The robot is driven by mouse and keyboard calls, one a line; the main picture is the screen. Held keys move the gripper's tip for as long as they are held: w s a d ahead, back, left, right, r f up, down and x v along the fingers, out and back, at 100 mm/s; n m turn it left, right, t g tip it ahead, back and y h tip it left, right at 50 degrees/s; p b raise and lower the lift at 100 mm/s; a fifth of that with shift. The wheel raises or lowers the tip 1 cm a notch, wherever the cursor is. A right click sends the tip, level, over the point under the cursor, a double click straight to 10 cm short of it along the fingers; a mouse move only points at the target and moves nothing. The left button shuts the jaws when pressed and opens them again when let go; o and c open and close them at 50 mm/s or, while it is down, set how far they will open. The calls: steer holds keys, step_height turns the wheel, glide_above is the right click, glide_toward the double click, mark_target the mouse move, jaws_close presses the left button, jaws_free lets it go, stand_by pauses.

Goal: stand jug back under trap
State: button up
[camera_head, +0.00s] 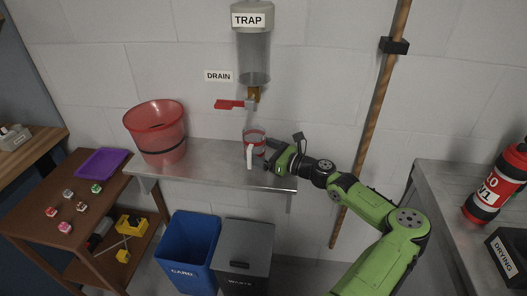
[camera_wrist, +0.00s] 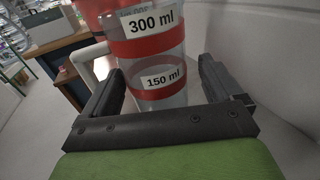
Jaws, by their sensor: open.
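The jug (camera_head: 254,147) is clear with red bands and a white handle. It stands upright on the metal shelf (camera_head: 215,157), below the trap (camera_head: 254,55) and its drain tap with a red lever (camera_head: 230,104). In the wrist view the jug (camera_wrist: 158,75) shows 300 ml and 150 ml labels and sits between the open fingers of my gripper (camera_wrist: 160,90). In the head view my gripper (camera_head: 272,155) is just right of the jug. I cannot tell whether a finger touches it.
A red bucket (camera_head: 158,135) stands on the shelf to the left. Blue (camera_head: 187,250) and grey (camera_head: 245,252) bins are below. A wooden pole (camera_head: 372,120) rises behind my arm. A brown table (camera_head: 75,190) is at left; a grey bench (camera_head: 450,200) with a red cylinder (camera_head: 497,185) is at right.

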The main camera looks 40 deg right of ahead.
steer(key=shift+f+b, duration=0.1)
steer(key=shift+b, duration=0.2)
steer(key=shift+f+b, duration=0.15)
steer(key=shift+b, duration=0.5)
steer(key=p+v, duration=0.4)
steer(key=v, duration=1.1)
steer(key=shift+s+d, duration=0.25)
steer(key=shift+s, duration=0.1)
